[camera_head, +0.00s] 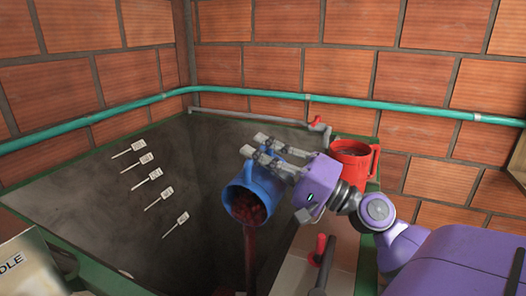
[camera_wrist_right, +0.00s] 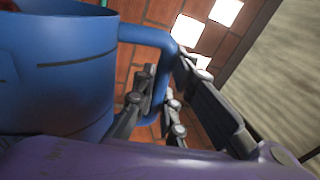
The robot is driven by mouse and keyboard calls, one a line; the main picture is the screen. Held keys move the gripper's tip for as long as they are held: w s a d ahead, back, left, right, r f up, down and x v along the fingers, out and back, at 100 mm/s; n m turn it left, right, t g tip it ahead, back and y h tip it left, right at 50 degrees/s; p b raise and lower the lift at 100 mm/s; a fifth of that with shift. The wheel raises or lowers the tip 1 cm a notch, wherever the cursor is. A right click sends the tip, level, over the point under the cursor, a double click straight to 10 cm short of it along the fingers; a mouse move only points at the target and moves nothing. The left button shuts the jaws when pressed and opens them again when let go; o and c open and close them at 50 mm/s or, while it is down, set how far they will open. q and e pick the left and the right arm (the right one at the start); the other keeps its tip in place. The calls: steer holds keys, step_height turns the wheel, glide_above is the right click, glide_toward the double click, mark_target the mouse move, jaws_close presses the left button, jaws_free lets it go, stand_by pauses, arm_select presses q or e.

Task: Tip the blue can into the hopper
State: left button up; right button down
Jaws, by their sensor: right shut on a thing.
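The blue can (camera_head: 258,184) is tipped over the grey, green-rimmed hopper (camera_head: 100,190), its mouth facing down and toward the camera. Dark red contents (camera_head: 249,210) show inside its mouth, and a dark red stream (camera_head: 250,255) falls from it into the hopper. My right gripper (camera_head: 256,146) is shut on the can's handle. In the right wrist view, the blue can (camera_wrist_right: 60,75) fills the left side, and its handle (camera_wrist_right: 160,95) passes between the fingers of my right gripper (camera_wrist_right: 165,100). The hopper's bottom is dark and hard to make out. My left gripper is not in view.
A red can (camera_head: 352,163) with a handle stands on the ledge behind my right wrist. A red-handled tap (camera_head: 316,122) is beside it, and another red-handled valve (camera_head: 321,245) is in front. A teal pipe (camera_head: 260,93) runs along the brick walls. White level tags (camera_head: 138,160) line the hopper's left wall.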

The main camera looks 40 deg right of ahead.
mark_target(248, 165)
steer(key=shift+s+a+n+g+y+b, duration=0.2)
steer(key=shift+s+a+n+g+y, duration=0.1)
steer(key=shift+a+n, duration=0.45)
steer(key=shift+s+a+n+g+y+b, duration=0.15)
steer(key=shift+s+a+n+y, duration=0.2)
steer(key=shift+a+n, duration=0.4)
steer(key=shift+s+a+n+g+y+b, duration=0.2)
steer(key=shift+s+a+n+g+y, duration=0.1)
steer(key=shift+a+n, duration=0.45)
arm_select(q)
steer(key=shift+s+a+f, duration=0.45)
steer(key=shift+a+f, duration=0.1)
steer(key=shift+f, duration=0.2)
arm_select(e)
steer(key=shift+s+a+r+n+g+y, duration=0.15)
steer(key=shift+s+a+n, duration=0.1)
steer(key=shift+a+n, duration=0.3)
steer(key=shift+s+a+f+n+g+y, duration=0.1)
steer(key=shift+s+a+n, duration=0.1)
steer(key=shift+a+n, duration=0.25)
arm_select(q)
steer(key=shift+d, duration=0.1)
arm_select(e)
steer(key=shift+r, duration=0.1)
